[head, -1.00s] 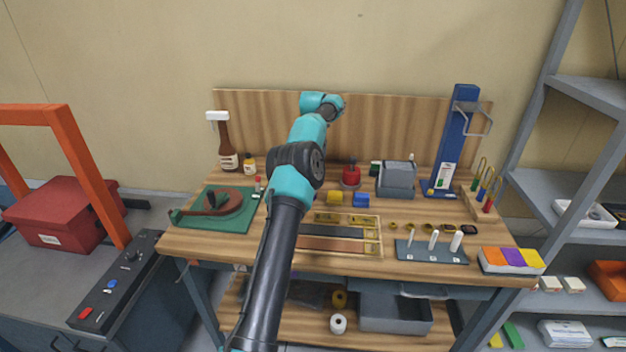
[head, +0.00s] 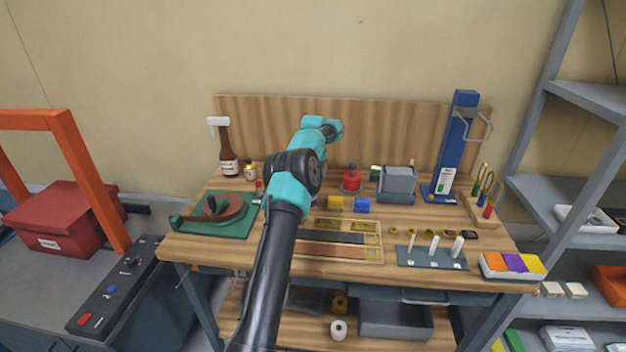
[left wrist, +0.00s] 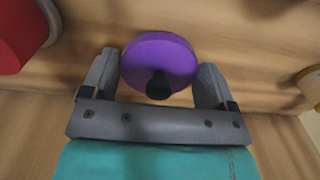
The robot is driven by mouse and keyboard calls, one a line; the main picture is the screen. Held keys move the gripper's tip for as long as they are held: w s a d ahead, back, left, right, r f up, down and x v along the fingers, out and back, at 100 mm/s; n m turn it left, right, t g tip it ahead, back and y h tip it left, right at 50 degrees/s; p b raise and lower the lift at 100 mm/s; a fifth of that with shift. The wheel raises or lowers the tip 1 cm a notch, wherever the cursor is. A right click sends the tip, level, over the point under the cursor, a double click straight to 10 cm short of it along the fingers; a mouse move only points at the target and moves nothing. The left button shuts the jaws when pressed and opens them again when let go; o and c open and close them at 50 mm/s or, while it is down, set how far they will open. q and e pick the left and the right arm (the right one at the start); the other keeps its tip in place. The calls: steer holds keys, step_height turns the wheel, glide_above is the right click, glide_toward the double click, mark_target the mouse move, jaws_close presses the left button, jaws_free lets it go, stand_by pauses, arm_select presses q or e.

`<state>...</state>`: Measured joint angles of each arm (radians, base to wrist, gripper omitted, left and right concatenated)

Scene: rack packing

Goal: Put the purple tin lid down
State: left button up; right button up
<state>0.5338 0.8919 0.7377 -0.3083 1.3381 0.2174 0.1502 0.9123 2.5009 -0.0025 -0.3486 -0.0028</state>
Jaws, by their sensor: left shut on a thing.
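The purple tin lid (left wrist: 160,58) is a round disc with a black knob, seen in the left wrist view. My left gripper (left wrist: 158,76) is shut on it, with one grey finger on each side of the disc. The wooden bench top (left wrist: 255,45) lies behind the lid; I cannot tell whether the lid touches it. In the head view my left arm reaches over the middle of the bench and hides the gripper and most of the space around the lid. My right gripper is in neither view.
A red container (head: 351,180) stands right of my arm; yellow (head: 335,203) and blue (head: 362,205) blocks sit in front of it. A grey bin (head: 397,186) and blue stand (head: 455,150) are farther right. A brown bottle (head: 225,150) and green board (head: 240,224) are left.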

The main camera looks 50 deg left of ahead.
arm_select(q)
steer(key=shift+f, duration=1.7)
steer(key=shift+f, duration=0.15)
steer(key=o, duration=0.8)
step_height(320, 180, up, 12)
steer(key=shift+r, duration=0.15)
